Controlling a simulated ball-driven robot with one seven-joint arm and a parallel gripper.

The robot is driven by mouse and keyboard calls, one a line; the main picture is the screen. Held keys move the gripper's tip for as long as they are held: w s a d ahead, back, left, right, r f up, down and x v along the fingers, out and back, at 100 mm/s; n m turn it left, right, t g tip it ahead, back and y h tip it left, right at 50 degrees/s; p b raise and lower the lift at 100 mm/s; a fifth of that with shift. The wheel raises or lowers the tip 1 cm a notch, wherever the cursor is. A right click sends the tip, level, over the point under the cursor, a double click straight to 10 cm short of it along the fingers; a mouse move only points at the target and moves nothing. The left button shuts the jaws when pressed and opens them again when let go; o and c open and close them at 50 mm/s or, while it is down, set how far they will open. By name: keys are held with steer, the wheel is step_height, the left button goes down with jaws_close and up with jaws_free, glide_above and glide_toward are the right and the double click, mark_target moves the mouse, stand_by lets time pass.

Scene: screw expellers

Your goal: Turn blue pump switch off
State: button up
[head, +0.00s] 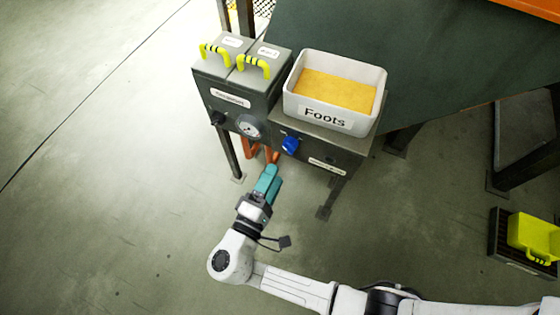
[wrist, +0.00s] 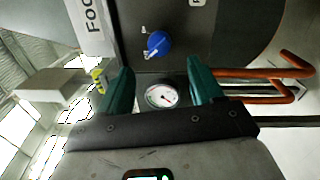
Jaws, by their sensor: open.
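The blue pump switch (head: 290,145) is a round knob on the front of the grey box below the Foots bin. It also shows in the wrist view (wrist: 158,45), ahead of my fingers and a little above the gap's middle line. Small white marks sit around it, too small to read. My gripper (head: 270,172) has teal fingers and is in front of and below the knob, apart from it. In the wrist view my gripper (wrist: 160,85) is open with nothing between its fingers except the view of the panel and gauge behind.
A round gauge (head: 250,126) and a black knob (head: 217,118) are on the left box. Orange pipes (head: 262,151) run below it. The white Foots bin (head: 333,121) stands above the switch. Yellow handles (head: 253,66) top the left box. Floor to the left is clear.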

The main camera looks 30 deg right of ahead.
steer(key=shift+v, duration=1.35)
steer(key=s+d+f+m+g+y, duration=0.35)
steer(key=s+d+g+y, duration=0.3)
steer(key=d, duration=0.25)
steer(key=s+d+f+m+g+y, duration=0.2)
steer(key=s+d+m+g+y, duration=0.3)
steer(key=s+d, duration=0.35)
step_height(320, 180, up, 30)
steer(key=s+t+y+p, duration=0.1)
steer(key=y+p, duration=0.2)
steer(key=p, duration=2.3)
steer(key=shift+s+a+t+y, duration=0.35)
steer(key=shift+s+a, duration=0.05)
steer(key=shift+a, duration=0.05)
steer(key=shift+f+m, duration=0.15)
steer(key=shift+m, duration=0.1)
